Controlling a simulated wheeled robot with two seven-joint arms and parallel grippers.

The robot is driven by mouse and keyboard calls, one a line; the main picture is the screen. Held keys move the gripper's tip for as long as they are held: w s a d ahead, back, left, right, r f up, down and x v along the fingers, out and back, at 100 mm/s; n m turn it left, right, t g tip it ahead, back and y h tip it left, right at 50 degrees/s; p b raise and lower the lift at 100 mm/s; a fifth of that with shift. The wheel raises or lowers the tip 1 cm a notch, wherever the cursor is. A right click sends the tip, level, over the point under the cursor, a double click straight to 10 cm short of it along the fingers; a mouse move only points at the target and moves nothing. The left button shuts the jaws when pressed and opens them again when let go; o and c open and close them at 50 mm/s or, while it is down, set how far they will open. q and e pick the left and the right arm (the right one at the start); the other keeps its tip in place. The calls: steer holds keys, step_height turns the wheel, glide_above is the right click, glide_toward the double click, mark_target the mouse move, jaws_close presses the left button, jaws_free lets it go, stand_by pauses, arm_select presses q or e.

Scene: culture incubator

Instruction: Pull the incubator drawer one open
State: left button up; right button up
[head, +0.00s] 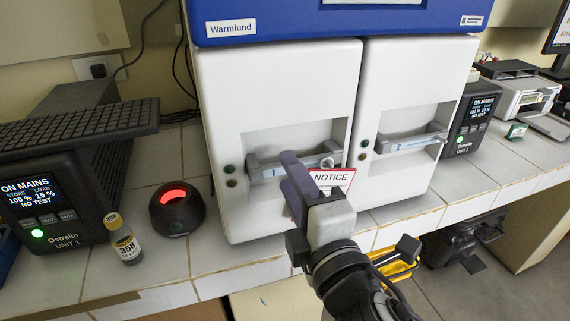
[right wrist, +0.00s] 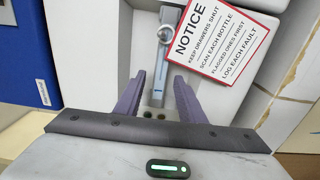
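Drawer one (head: 222,118) is the left white front of the incubator and looks shut. Its grey bar handle (head: 270,171), with a blue label, sits in a recess; in the right wrist view the handle (right wrist: 168,50) runs up the picture. My right gripper (head: 289,160) is in front of the handle and hides part of it. In the right wrist view my gripper (right wrist: 159,76) is open, a purple finger on each side of the handle, with gaps showing. Contact cannot be told. My left gripper is not in view.
A red-edged NOTICE card (head: 332,180) hangs by a ring at the handle's right end, beside my fingers. Drawer two (head: 400,85) is on the right. A scanner (head: 176,208) with a red light and a yellow-capped bottle (head: 126,247) stand on the tiled bench (head: 220,272).

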steer(key=shift+x, duration=1.75)
jaws_close()
